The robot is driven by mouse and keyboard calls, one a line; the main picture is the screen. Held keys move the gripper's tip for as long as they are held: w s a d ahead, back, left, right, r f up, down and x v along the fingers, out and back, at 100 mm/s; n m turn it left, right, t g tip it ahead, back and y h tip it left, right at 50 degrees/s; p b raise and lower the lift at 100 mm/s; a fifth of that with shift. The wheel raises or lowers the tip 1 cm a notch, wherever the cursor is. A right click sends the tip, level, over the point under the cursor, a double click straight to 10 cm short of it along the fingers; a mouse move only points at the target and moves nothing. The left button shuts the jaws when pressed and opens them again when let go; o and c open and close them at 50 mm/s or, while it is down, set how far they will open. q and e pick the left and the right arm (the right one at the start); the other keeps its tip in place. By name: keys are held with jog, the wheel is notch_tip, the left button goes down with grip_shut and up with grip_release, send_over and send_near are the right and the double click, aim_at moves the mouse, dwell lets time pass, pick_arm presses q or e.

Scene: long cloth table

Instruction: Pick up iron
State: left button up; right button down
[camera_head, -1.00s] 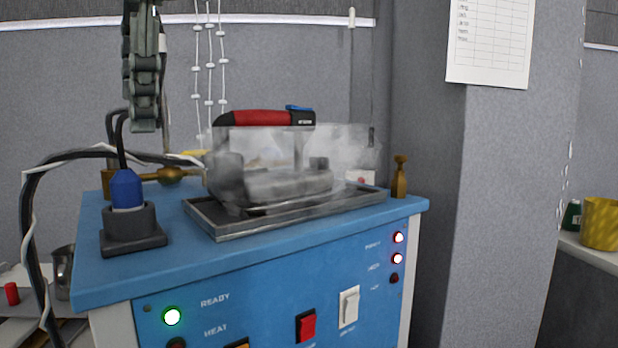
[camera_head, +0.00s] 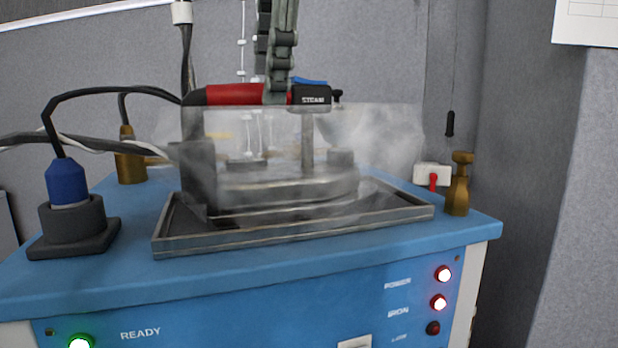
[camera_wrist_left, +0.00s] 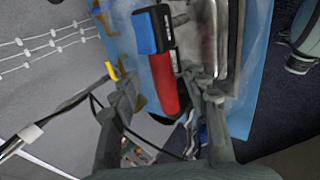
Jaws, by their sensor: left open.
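The iron has a red and black handle (camera_head: 238,94) with a blue button on top and a dark grey body (camera_head: 285,190). It sits in a shallow metal tray (camera_head: 300,232) on the blue station, veiled by pale steam. My left gripper (camera_head: 274,92) comes down from above at the handle. One finger hangs in front of the handle; the other is partly hidden behind. In the left wrist view, my open left gripper (camera_wrist_left: 160,82) has a finger on either side of the red handle (camera_wrist_left: 164,84). Contact cannot be told. My right gripper is not in view.
A blue plug (camera_head: 68,182) in a black socket stands at the left of the blue station (camera_head: 300,285), with dark cables looping behind. A brass fitting (camera_head: 458,185) stands at the right rear corner. A grey wall is behind.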

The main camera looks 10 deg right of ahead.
aim_at(269, 166)
pick_arm(q)
jog(key=shift+x, duration=1.7)
jog(key=x, duration=0.4)
jog(key=shift+d+f, duration=0.15)
jog(key=shift+f, duration=0.1)
grip_shut()
jog(key=shift+r, duration=0.25)
